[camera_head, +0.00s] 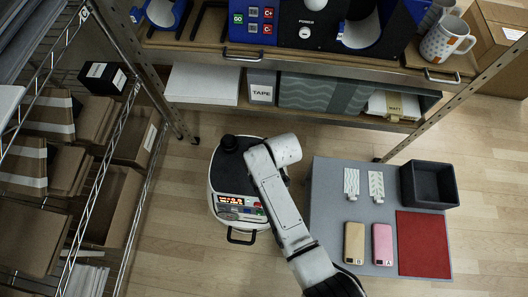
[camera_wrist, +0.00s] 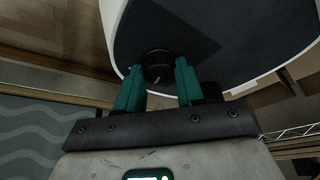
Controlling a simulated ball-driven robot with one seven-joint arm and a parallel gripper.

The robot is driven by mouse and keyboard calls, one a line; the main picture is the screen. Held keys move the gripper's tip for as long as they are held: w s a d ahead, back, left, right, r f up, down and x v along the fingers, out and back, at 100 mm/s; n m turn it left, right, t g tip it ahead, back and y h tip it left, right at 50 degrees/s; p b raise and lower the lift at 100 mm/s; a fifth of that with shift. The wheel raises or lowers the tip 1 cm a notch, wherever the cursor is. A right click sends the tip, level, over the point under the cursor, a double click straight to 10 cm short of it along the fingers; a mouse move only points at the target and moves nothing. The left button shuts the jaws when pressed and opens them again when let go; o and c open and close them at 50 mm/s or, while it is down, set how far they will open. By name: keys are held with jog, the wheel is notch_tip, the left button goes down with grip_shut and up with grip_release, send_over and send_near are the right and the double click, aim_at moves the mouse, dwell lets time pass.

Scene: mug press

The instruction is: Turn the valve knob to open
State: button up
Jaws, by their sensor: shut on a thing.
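The black round valve knob (camera_wrist: 158,64) shows in the wrist view, with a short pale mark on its face. It sits near the edge of the dark top of a white-rimmed machine. My gripper (camera_wrist: 159,72) has its two teal fingers closed on the knob's sides. In the head view, the white machine (camera_head: 217,190) stands on the floor, with a dark top and a lit red display. A round black part (camera_head: 229,143) shows at its back; I cannot tell if it is the knob. My fingers are hidden there.
A shelf unit (camera_head: 330,65) stands behind the machine, with a wavy-patterned box (camera_head: 322,92) on its lower level. A wire rack with cardboard boxes (camera_head: 100,120) is at left. A grey mat (camera_head: 325,225) at right holds a dark bin (camera_head: 430,185) and small items.

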jog(key=m+t+h+p, duration=0.1)
jog(key=m, duration=0.2)
jog(key=shift+a+m, duration=0.1)
jog(key=shift+m, duration=0.2)
jog(key=shift+a+m+h, duration=0.1)
jog(key=shift+m+h, duration=0.7)
jog(key=shift+m, duration=1.1)
jog(key=o, duration=1)
jog(key=shift+o, duration=0.2)
jog(key=p+v, duration=0.3)
jog(key=v, duration=0.7)
jog(key=shift+s+r, duration=0.3)
jog(key=shift+r, duration=0.05)
